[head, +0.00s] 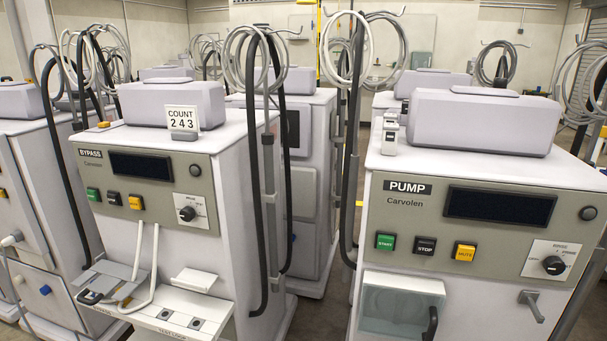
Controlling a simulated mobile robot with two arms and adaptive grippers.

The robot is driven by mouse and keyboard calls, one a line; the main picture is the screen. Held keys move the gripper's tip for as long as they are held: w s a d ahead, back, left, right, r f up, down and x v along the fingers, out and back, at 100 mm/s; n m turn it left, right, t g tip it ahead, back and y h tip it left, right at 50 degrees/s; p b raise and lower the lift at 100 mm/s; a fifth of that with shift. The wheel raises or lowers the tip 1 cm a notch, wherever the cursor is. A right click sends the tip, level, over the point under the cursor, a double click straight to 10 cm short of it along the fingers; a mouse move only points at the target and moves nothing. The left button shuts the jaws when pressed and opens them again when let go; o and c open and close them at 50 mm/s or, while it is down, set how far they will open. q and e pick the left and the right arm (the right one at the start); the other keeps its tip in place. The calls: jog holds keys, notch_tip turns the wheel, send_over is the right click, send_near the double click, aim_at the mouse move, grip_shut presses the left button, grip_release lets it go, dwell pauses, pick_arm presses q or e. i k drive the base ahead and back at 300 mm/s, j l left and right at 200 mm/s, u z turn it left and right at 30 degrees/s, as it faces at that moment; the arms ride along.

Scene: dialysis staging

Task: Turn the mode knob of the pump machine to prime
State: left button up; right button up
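The pump machine, labelled PUMP (480,170), stands at the right with its grey-green front panel facing me. Its mode knob (553,265) is a round black knob on a white plate at the panel's lower right. A light mark on the knob seems to point to the right, but the small words around it are too small to read surely. Neither of my grippers shows in the head view, and nothing touches the knob.
A lever handle (531,305) sticks out just below the knob. Green, black and yellow buttons (464,252) lie left of it. A BYPASS machine (145,190) with a similar knob (187,214) stands at the left. Open floor (315,318) lies between the machines.

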aim_at(553, 266)
jog(key=z, duration=1.45)
